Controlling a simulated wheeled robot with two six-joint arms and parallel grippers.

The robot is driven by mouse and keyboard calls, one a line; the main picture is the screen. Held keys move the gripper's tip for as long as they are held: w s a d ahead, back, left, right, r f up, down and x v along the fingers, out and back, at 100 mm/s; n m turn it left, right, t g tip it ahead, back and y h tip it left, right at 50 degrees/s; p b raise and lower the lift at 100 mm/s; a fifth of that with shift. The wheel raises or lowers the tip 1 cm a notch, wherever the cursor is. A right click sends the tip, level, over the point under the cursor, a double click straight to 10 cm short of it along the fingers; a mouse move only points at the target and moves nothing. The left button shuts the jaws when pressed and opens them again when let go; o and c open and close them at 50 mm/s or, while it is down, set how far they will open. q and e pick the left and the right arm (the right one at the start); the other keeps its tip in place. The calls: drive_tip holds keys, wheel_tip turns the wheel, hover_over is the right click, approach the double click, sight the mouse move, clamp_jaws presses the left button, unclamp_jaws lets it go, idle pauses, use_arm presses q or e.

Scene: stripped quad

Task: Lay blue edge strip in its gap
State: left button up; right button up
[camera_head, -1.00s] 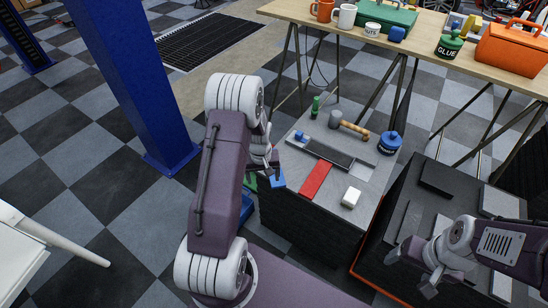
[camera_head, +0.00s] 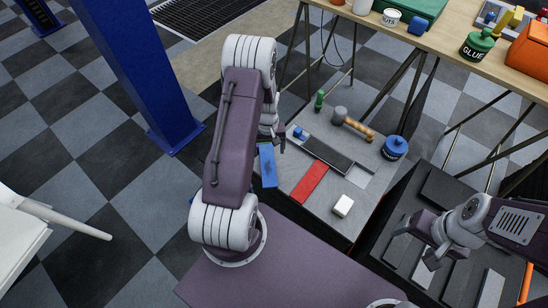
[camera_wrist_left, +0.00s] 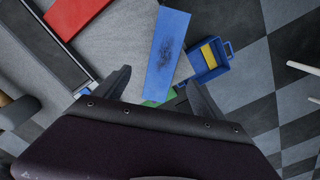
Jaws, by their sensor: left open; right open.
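The blue strip (camera_head: 267,166) lies at the left edge of the grey bench top, with a dark smudge on its face. It also shows in the left wrist view (camera_wrist_left: 167,52), with its near end between my finger tips. My left gripper (camera_head: 274,142) is open above the strip's far end and does not visibly hold it; its fingers (camera_wrist_left: 158,92) spread either side. A long dark recess (camera_head: 327,154) lies to the right, with a small blue piece (camera_head: 299,132) at its far end. My right gripper (camera_head: 424,250) is open and empty over the dark crate.
A blue bin (camera_wrist_left: 209,64) with a yellow piece is below. A blue post (camera_head: 150,80) rises at left.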

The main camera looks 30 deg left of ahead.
sight(268, 164)
use_arm(q)
drive_tip(key=f, duration=0.3)
drive_tip(key=shift+s+f+b, duration=0.35)
drive_tip(key=shift+b, duration=0.05)
drive_tip(key=shift+w+f, duration=0.15)
wheel_tip(268, 164, down, 4)
drive_tip(key=shift+a+b, duration=0.15)
drive_tip(key=shift+b, duration=0.35)
drive_tip(key=shift+f, duration=0.5)
drive_tip(key=shift+r, duration=0.1)
drive_tip(key=c, duration=1.6)
drive_tip(key=shift+r, duration=0.1)
